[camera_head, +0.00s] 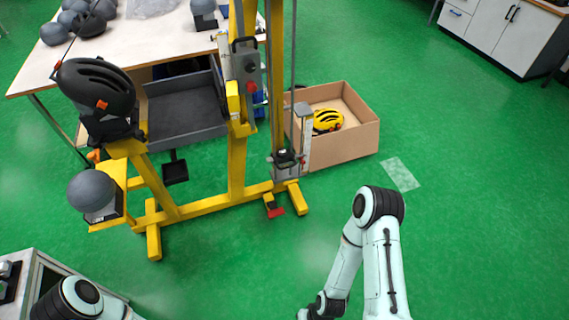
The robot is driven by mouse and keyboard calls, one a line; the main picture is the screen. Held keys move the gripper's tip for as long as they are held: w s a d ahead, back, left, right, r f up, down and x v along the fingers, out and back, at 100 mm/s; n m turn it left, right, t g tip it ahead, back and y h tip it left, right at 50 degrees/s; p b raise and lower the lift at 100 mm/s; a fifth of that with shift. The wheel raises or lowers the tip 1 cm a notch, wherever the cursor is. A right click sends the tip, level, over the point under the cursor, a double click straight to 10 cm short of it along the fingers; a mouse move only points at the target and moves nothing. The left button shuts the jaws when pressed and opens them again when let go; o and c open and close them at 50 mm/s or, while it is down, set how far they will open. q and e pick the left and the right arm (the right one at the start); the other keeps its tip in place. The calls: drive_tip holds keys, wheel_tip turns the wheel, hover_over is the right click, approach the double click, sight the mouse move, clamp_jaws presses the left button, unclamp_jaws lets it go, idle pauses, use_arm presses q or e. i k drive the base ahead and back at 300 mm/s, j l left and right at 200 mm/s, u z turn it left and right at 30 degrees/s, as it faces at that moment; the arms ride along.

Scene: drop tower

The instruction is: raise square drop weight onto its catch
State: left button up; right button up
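The yellow drop tower (237,165) stands in the middle, with vertical rails running up out of the top of the view. A grey block with a dark top (286,168), which looks like the square drop weight, sits low on the rails near the base. I cannot make out the catch for certain. My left arm shows only at the bottom left edge, and its gripper is out of view. My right arm comes up at the bottom right and bends down and left, well in front of the tower. Its gripper is below the frame.
A black helmet (97,88) sits on the tower's left side, above a grey ball-shaped headform (91,190). A cardboard box (345,150) holds a yellow helmet (327,120). A red-tipped pedal (275,210) lies at the base.

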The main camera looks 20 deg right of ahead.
sight(283, 155)
drive_tip(key=i+l+u, duration=0.2)
drive_tip(key=i+l, duration=0.25)
drive_tip(key=i+l+u, duration=0.25)
drive_tip(key=i+l, duration=0.15)
drive_tip(key=l, duration=0.1)
